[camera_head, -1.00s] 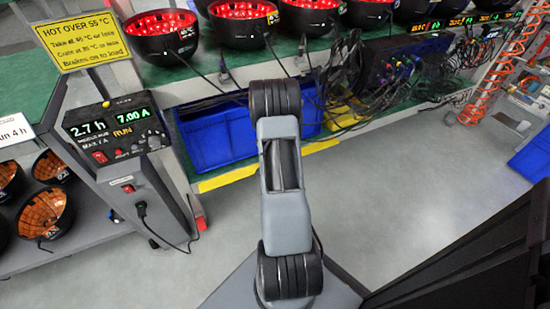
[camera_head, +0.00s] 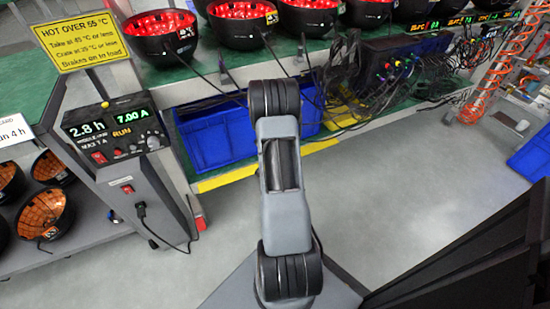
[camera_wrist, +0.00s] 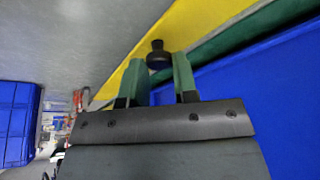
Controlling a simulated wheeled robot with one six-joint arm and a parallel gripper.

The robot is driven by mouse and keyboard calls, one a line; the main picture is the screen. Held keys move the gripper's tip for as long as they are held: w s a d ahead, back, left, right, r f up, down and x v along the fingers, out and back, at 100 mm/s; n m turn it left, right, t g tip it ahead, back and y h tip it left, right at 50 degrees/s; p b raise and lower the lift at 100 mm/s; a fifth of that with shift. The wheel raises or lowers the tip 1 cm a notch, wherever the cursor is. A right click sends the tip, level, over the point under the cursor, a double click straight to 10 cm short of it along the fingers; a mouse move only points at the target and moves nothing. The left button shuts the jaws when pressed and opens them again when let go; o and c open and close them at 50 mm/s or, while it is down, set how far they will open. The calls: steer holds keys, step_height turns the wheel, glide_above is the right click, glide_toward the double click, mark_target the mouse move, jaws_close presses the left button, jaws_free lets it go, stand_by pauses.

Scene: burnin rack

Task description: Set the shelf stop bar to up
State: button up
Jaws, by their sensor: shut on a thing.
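The shelf stop bar is the yellow bar that runs low along the front of the shelf in the head view (camera_head: 225,178). It crosses the top of the wrist view (camera_wrist: 190,30) and has a black knob (camera_wrist: 158,50) on it. My gripper (camera_wrist: 159,66) has its two green fingers on either side of this knob and is shut on it. In the head view my arm hides the middle of the bar and my gripper does not show.
Blue crates (camera_head: 217,138) sit behind the bar. A control post (camera_head: 118,135) with a display stands at left. Black bowls with red lights (camera_head: 162,35) and hanging cables fill the shelf above. The grey floor (camera_head: 385,195) at right is clear.

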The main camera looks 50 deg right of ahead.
steer(key=o, duration=0.8)
steer(key=shift+w+a, duration=0.2)
steer(key=shift+w, duration=0.1)
steer(key=shift+o, duration=0.6)
steer(key=shift+s+d, duration=0.1)
steer(key=shift+d, duration=0.05)
steer(key=shift+r, duration=0.15)
steer(key=p+v, duration=0.4)
steer(key=v, duration=0.9)
steer(key=shift+s+a+r+p, duration=0.15)
steer(key=shift+a+r+p, duration=0.1)
steer(key=shift+a+p, duration=0.1)
